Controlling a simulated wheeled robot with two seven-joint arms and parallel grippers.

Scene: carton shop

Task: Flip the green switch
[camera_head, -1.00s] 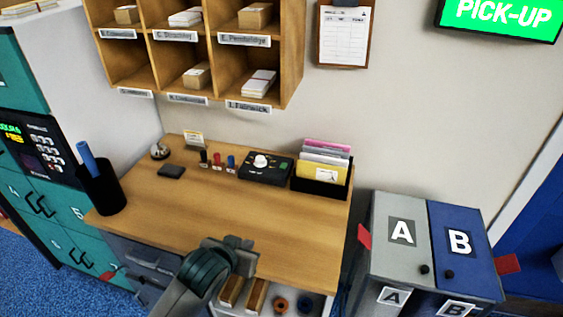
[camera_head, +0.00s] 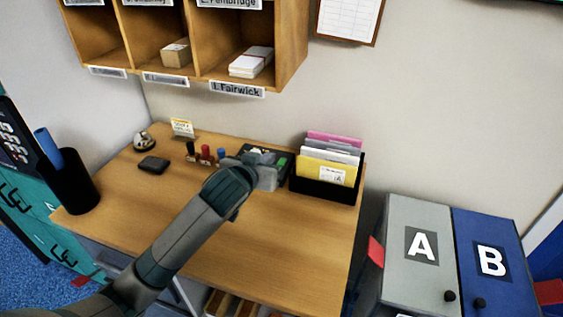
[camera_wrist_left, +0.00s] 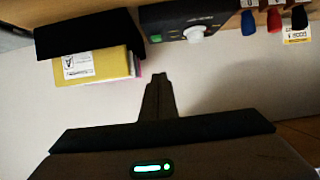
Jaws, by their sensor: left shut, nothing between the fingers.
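In the left wrist view, which is upside down, the green switch (camera_wrist_left: 155,38) shows beside a white knob (camera_wrist_left: 195,34) on the box. The shut, empty left gripper (camera_wrist_left: 158,76) points toward the box, with a gap in the picture between its tips and the switch. My right gripper is not in view.
A black file holder (camera_head: 325,188) with coloured folders stands just right of the box. Black, red and blue handles (camera_head: 206,153) stand to its left. A pen cup (camera_head: 75,190) is at the desk's left. The front of the desktop is clear.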

